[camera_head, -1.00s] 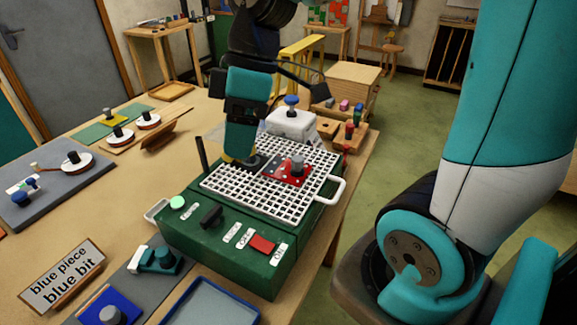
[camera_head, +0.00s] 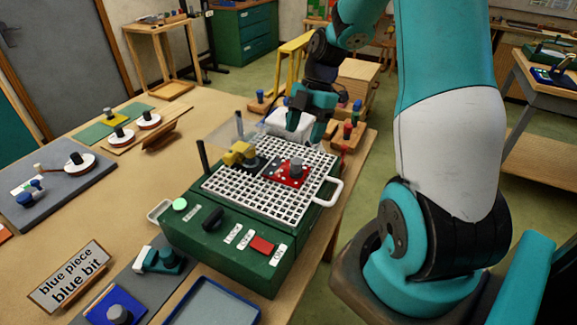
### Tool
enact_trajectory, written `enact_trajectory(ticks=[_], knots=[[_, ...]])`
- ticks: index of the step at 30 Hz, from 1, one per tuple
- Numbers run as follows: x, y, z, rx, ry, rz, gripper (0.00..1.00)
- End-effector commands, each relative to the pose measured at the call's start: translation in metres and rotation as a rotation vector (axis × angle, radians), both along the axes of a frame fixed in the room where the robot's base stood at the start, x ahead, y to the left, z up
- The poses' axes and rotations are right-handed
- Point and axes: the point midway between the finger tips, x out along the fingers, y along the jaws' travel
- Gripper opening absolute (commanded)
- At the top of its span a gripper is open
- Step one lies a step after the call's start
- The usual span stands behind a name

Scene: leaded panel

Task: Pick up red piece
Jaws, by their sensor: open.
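A yellow and dark fixture (camera_head: 240,154) stands on the grid left of the red piece. A white handle (camera_head: 330,193) juts from the grid's right side. A white box (camera_head: 284,122) stands behind, partly covered by my arm. Black posts rise at the grid's left.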

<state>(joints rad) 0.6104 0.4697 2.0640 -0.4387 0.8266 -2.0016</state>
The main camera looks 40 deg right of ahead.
Motion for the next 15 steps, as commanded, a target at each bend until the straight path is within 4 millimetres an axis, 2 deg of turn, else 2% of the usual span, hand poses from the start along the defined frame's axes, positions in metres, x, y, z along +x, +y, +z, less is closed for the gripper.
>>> enact_trajectory(ticks=[3,11,15], knots=[[-0.002,0.008,-0.017,0.002,0.005,0.002,0.63],[-0.003,0.016,-0.035,0.001,0.005,0.0,0.63],[-0.007,0.024,-0.053,0.002,0.007,0.0,0.63]])
